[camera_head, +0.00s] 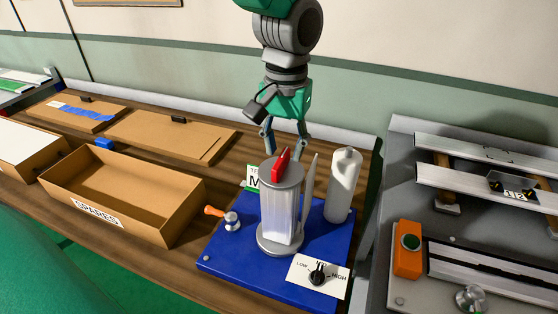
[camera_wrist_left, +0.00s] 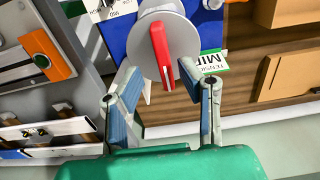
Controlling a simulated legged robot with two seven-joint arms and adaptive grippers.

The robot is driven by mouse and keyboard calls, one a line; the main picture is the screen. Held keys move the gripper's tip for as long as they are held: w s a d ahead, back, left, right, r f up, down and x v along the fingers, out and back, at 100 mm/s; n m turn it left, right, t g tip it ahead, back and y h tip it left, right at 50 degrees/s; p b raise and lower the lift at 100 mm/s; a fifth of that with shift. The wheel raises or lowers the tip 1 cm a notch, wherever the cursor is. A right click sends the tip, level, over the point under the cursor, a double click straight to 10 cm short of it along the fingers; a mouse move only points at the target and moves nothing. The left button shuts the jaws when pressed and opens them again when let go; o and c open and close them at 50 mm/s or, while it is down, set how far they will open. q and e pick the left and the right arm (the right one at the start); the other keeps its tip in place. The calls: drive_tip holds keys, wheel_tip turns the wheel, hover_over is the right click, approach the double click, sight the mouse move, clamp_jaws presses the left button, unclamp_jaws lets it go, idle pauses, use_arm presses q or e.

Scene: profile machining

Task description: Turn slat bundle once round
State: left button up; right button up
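The slat bundle (camera_head: 280,215) stands upright as a pale column between two grey discs on a blue base plate (camera_head: 230,255). A red handle (camera_head: 281,166) sits on its top disc, and it also shows in the left wrist view (camera_wrist_left: 161,52). My left gripper (camera_head: 285,150) is above and just behind the top disc, its fingers pointing down. In the left wrist view its fingers (camera_wrist_left: 157,75) are spread apart, with the handle's end showing between them and nothing gripped. I cannot tell whether a finger touches the disc. My right gripper is not in view.
A white bottle (camera_head: 343,185) stands close right of the bundle. A LOW/HIGH dial (camera_head: 318,273) is at the plate's front, and an orange-handled knob (camera_head: 231,220) at its left. An open SPARES box (camera_head: 120,199) is to the left; a grey machine (camera_head: 375,290) is right.

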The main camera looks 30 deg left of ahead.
sight(282, 159)
use_arm(q)
drive_tip(key=d+f, duration=0.1)
drive_tip(key=s+d+f, duration=0.1)
drive_tip(key=shift+f, duration=0.4)
drive_tip(key=a, duration=0.1)
drive_tip(key=a+f, duration=0.1)
drive_tip(key=a, duration=0.2)
drive_tip(key=shift+w+f, duration=0.2)
drive_tip(key=shift+w, duration=0.1)
drive_tip(key=shift+s+a, duration=0.1)
drive_tip(key=shift+a, duration=0.05)
drive_tip(key=shift+d, duration=0.25)
drive_tip(key=shift+c, duration=1.1)
drive_tip(key=shift+d+r, duration=0.2)
drive_tip(key=shift+d, duration=0.7)
clamp_jaws()
drive_tip(key=shift+a, duration=0.2)
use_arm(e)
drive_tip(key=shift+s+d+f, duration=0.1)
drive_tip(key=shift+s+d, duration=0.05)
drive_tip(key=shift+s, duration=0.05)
use_arm(q)
drive_tip(key=shift+d, duration=0.1)
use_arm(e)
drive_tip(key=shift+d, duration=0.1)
